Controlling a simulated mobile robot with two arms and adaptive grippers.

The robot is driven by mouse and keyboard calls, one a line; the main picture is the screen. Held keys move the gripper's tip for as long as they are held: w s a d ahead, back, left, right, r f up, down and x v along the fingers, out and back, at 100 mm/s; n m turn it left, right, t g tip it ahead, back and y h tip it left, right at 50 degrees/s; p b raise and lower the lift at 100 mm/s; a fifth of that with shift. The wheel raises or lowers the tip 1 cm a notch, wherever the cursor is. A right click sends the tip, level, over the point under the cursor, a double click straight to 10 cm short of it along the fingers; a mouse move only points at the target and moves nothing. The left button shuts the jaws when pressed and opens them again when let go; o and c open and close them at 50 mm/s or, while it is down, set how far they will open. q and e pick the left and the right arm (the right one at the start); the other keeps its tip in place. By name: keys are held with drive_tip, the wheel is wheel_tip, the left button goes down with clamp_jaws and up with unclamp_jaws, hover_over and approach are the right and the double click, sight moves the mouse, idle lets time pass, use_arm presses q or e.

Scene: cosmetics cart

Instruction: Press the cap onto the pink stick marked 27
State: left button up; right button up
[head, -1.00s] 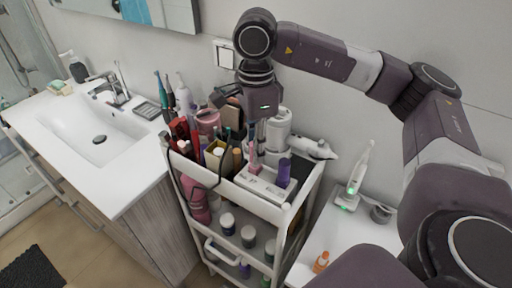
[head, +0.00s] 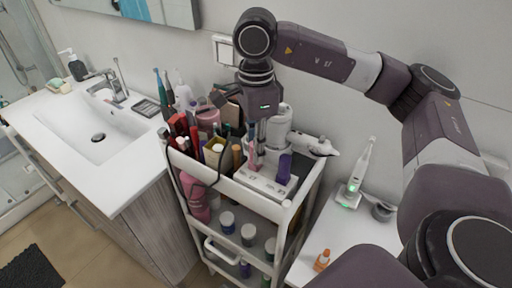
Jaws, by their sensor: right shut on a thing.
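A white holder block (head: 264,186) with small dark markings lies in the top tray of the cart; the markings are too small to read. A slim pink stick (head: 252,158) stands upright at the block's left part, and a purple stick (head: 284,168) stands at its right part. My right gripper (head: 258,143) points down over the block from above, beside the top of the pink stick. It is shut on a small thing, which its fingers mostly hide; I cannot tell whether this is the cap. My left gripper is not in view.
The cart's top tray (head: 232,194) is crowded with bottles, brushes and tubes left of my gripper. A white hair dryer (head: 315,146) lies at the back right. A white sink (head: 100,130) stands left; an electric toothbrush (head: 358,172) stands on a white surface right.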

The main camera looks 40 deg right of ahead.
drive_tip(key=o, duration=1.3)
drive_tip(key=shift+r+p, duration=2.55)
drive_tip(key=shift+r, duration=1.5)
drive_tip(key=shift+c, duration=0.3)
clamp_jaws()
